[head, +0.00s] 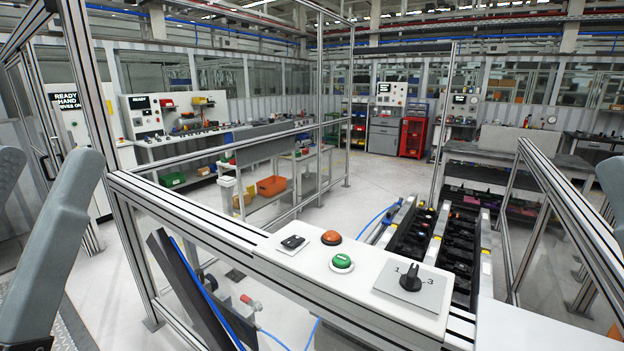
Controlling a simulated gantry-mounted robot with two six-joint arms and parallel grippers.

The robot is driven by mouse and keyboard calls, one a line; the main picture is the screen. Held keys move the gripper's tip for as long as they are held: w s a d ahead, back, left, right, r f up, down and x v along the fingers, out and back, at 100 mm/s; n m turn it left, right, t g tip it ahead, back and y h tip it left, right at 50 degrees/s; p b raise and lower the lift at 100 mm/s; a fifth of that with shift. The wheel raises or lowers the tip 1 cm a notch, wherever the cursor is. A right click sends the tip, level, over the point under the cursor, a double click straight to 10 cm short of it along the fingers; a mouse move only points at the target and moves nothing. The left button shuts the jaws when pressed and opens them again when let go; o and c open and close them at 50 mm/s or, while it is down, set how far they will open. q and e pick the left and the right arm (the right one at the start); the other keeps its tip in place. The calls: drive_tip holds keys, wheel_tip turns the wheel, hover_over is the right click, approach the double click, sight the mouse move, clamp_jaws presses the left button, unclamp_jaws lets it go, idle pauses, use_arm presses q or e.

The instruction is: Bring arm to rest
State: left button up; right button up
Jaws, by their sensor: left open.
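My left arm enters at the left edge of the head view as large grey links close to the camera. The dark end of my left gripper (30,346) only just shows at the bottom left corner, and its fingertips are largely cut off. It is open, with nothing seen in it. A grey part of my right arm shows at the right edge, and my right gripper is out of view. In front stands a white control panel (262,253) with an orange button (331,238), a green button (342,262), a black rocker switch (293,242) and a black rotary selector (411,278).
Aluminium frame posts (100,110) and rails stand close on the left, with another rail (575,210) on the right. A dark slanted panel (188,290) with blue hoses hangs below the control panel. A black conveyor unit (435,245) lies behind it. Workbenches line the far walls.

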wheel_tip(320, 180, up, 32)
drive_tip(key=p, duration=2.9)
